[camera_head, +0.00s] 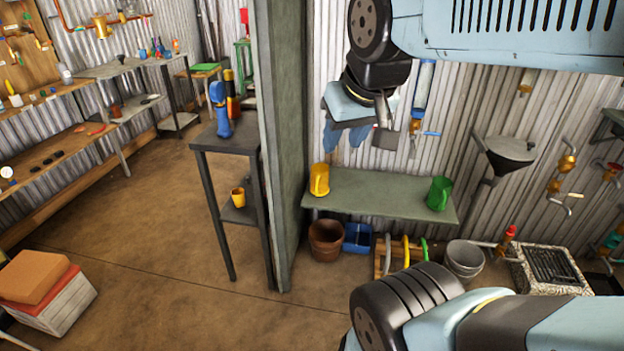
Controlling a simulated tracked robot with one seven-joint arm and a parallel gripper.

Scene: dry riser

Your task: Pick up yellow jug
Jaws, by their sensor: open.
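The yellow jug (319,180) stands upright at the left end of a grey-green shelf (385,187) against the corrugated wall. A green jug (439,193) stands near the right end of the same shelf. My gripper (343,137) is above the shelf, up and to the right of the yellow jug and apart from it. Its blue fingers point down, and it holds nothing that I can see. My wrist partly hides the upper part of the fingers.
A dark post (277,130) rises close to the left of the yellow jug. A funnel (505,155) hangs at the right. The shelf's middle is clear.

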